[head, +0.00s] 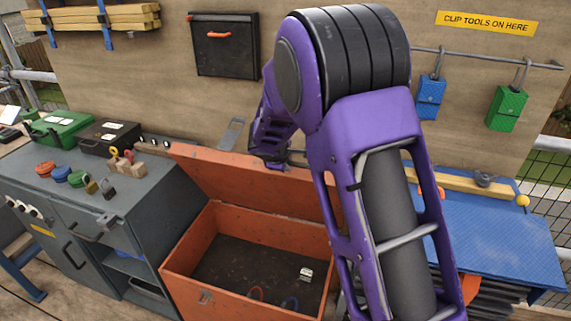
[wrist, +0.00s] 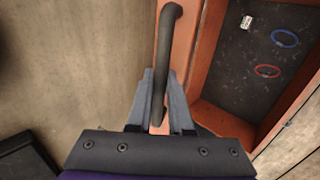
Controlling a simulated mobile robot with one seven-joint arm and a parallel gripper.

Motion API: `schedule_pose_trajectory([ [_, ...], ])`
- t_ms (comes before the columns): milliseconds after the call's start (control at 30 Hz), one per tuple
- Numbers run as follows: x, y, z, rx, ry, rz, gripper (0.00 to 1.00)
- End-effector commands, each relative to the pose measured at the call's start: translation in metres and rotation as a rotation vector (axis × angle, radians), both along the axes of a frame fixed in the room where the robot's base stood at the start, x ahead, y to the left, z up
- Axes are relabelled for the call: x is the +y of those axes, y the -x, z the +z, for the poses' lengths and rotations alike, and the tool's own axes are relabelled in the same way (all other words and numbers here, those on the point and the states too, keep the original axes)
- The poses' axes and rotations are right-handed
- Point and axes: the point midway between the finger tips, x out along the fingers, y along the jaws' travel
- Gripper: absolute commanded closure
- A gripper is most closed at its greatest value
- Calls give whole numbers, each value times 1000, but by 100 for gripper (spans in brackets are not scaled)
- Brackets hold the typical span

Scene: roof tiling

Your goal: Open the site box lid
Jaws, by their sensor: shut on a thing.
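The orange site box (head: 190,270) stands open in the head view, its dark floor showing. Its orange lid (head: 235,183) is raised at the back of the box and tilted. The purple arm hides the lid's right part. My gripper (head: 283,157) is at the lid's upper edge, partly hidden by the arm. In the wrist view my gripper (wrist: 162,90) is shut on the dark bar handle (wrist: 167,45) of the lid. The lid's edge (wrist: 157,128) shows between the grey fingers, and the box's inside (wrist: 255,70) is at the right.
Inside the box lie a small pale item (head: 306,274), a red ring (head: 257,293) and a blue ring (head: 290,302). A grey cabinet (head: 140,215) with tools on top stands close at the left. A blue-topped bench (head: 500,240) is at the right. A wooden wall (head: 160,75) rises behind.

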Motion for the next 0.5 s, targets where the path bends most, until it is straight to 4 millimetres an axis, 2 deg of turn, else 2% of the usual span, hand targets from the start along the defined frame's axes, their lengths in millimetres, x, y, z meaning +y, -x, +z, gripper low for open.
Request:
schedule_pose_trajectory([
  [167,1,0,0,0,-1,2,100],
  [200,1,0,0,0,-1,2,80],
  [333,1,0,0,0,0,1,56],
  [367,1,0,0,0,0,1,52],
  [500,1,0,0,0,0,1,52],
])
